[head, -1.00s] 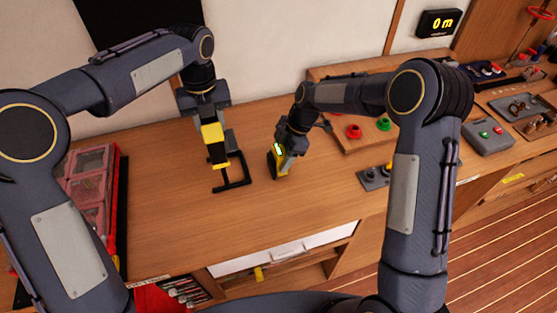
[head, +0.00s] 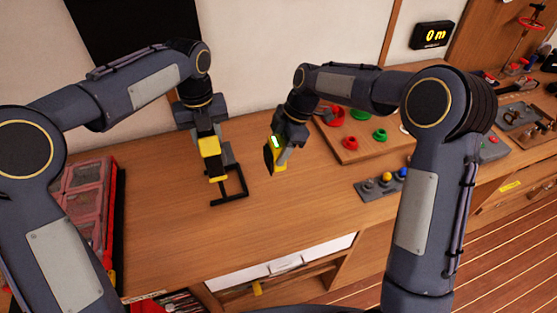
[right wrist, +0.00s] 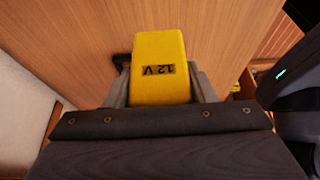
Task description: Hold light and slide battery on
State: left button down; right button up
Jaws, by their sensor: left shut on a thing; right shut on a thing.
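The light (head: 209,146) is a yellow and grey body on a black frame stand, left of centre on the workbench in the head view. My left gripper (head: 208,130) is shut on its top from above. The battery (head: 279,158) is a yellow block with a black part, to the right of the light and clearly apart from it. My right gripper (head: 284,146) is shut on it and seems to hold it above the bench. In the right wrist view the battery (right wrist: 160,52) sits between the fingers, with a "12 V" label facing the camera.
A wooden board with red and green knobs (head: 380,135) lies right of the battery. A grey strip with coloured buttons (head: 372,187) is in front of it. A red-lidded case (head: 88,190) is at the left. The bench between is clear.

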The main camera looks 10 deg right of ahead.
jog(key=shift+r, duration=1.15)
pick_arm(q)
jog(key=c, duration=0.8)
grip_release()
jog(key=shift+c, duration=0.2)
notch_tip(320, 180, up, 11)
jog(key=shift+f, duration=0.1)
jog(key=shift+r, duration=0.65)
pick_arm(e)
jog(key=shift+f, duration=0.1)
